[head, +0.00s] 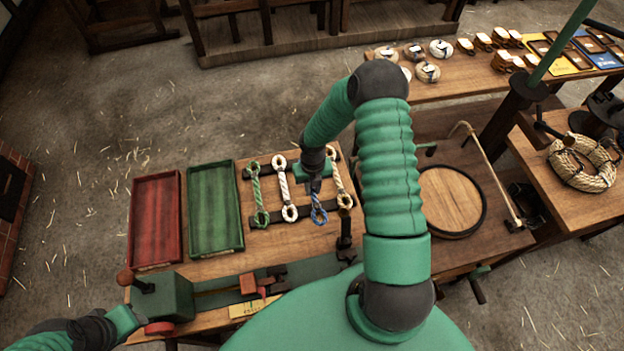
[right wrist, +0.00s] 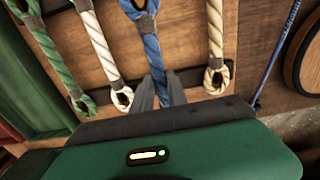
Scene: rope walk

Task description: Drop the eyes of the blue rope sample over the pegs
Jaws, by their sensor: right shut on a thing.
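The blue rope sample (head: 319,212) hangs below my right gripper (head: 315,184) at the rope board on the bench. In the right wrist view the blue rope (right wrist: 151,48) runs down between the dark fingers of my right gripper (right wrist: 152,95), which is shut on it. Its upper end with a grey binding lies at the top edge of that view; its lower end is hidden behind the gripper. In the head view its lower eye shows near the lower dark bar (head: 300,216); whether it is around a peg I cannot tell. My left gripper (head: 122,318) is low at the left, its jaws unclear.
A green rope (head: 257,193) and a white rope (head: 285,188) lie left of the blue one, a cream rope (head: 340,180) right. A green tray (head: 239,215) and a red tray (head: 134,225) stand further left. A round wooden disc (head: 450,200) lies right of my arm.

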